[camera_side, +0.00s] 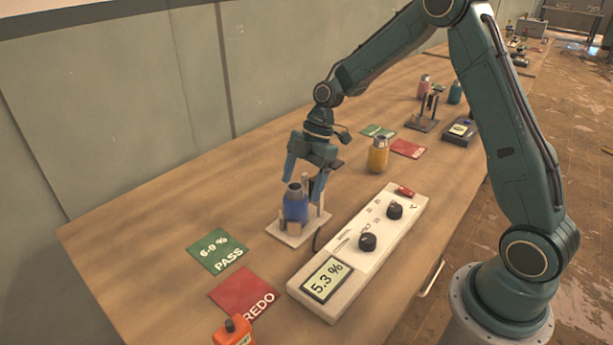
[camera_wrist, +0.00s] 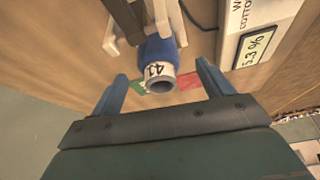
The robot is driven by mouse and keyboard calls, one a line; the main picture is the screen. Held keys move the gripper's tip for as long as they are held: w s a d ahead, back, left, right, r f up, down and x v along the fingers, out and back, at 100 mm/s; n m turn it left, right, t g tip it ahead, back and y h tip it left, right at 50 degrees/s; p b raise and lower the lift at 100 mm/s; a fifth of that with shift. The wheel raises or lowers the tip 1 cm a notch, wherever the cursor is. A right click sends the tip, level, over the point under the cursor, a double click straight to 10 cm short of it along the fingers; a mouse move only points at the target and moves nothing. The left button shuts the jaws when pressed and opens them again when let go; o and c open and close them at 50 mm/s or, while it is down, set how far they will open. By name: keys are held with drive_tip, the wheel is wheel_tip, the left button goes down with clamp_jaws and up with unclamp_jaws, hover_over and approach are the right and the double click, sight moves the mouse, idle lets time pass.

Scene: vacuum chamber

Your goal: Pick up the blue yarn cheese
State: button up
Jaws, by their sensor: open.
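The blue yarn cheese (camera_side: 295,209) stands upright on a small pale stand (camera_side: 285,234) with short posts, in the side view. In the wrist view, the blue yarn cheese (camera_wrist: 158,51) shows its grey tube end towards me and a white label with dark marks. My gripper (camera_side: 304,184) is above and around the top of the cheese, fingers pointing down. In the wrist view my gripper (camera_wrist: 162,71) is open, with one finger on each side of the grey tube end and gaps on both sides.
A white meter box (camera_side: 360,252) reading 5.3 % lies right of the stand. A green PASS card (camera_side: 218,251) and red REDO card (camera_side: 245,293) lie in front, near an orange bottle (camera_side: 232,332). A yellow cheese (camera_side: 378,156) stands behind. A dark post (camera_wrist: 125,18) rises beside the blue cheese.

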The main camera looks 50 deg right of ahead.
sight(296, 199)
drive_tip(key=shift+f, duration=0.15)
drive_tip(key=shift+x, duration=2.45)
drive_tip(key=c, duration=1.2)
wheel_tip(296, 199, up, 20)
drive_tip(key=shift+r, duration=0.1)
drive_tip(key=shift+a, duration=0.1)
